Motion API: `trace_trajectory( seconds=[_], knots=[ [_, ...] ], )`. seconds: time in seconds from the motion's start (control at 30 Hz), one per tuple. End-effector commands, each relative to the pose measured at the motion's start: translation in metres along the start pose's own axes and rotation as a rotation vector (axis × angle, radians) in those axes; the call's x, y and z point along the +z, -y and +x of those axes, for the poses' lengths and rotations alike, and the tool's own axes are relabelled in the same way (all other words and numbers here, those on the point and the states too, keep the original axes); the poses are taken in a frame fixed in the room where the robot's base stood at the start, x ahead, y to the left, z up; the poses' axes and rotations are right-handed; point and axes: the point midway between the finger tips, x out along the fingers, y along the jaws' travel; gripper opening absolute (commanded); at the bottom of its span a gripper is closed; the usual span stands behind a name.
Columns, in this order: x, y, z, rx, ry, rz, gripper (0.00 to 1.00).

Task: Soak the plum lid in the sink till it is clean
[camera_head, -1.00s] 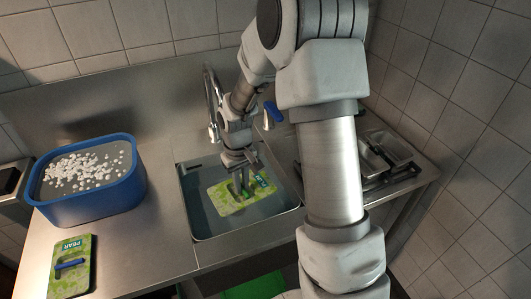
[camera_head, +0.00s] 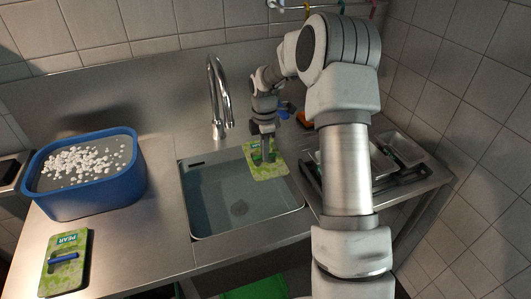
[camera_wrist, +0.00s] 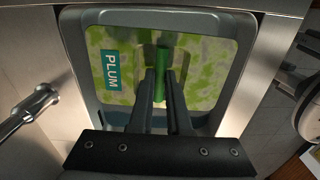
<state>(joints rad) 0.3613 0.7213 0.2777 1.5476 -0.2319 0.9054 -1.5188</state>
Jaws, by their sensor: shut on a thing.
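The plum lid (camera_head: 272,171) is a pale green patterned plate; in the wrist view its blue-green PLUM label and green bar handle (camera_wrist: 161,85) show. My gripper (camera_head: 267,158) is shut on that handle, and its dark fingers (camera_wrist: 160,84) cover part of the lid. The lid is over the back right part of the sink (camera_head: 239,207); its exact height above the water is hard to tell. The sink holds bluish water with a drain at the bottom. No distinct stains are visible on the part of the lid that shows.
A blue tub (camera_head: 97,197) with white pieces stands on the left counter. A pear lid (camera_head: 66,263) with a blue handle lies in front of it. The tall faucet (camera_head: 217,95) rises behind the sink. Metal trays (camera_head: 402,149) stand to the right. Counter between tub and sink is clear.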

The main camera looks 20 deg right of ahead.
Motion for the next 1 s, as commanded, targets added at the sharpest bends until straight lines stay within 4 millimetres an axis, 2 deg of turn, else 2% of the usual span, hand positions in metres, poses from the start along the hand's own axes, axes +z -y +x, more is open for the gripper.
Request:
trace_trajectory(
  seconds=[0.27, 1.0],
  knots=[
    [0.005, -0.004, 0.006, 0.000, 0.000, -0.061, 0.00],
    [0.005, -0.004, 0.064, 0.000, 0.001, -0.058, 0.00]
  ],
)
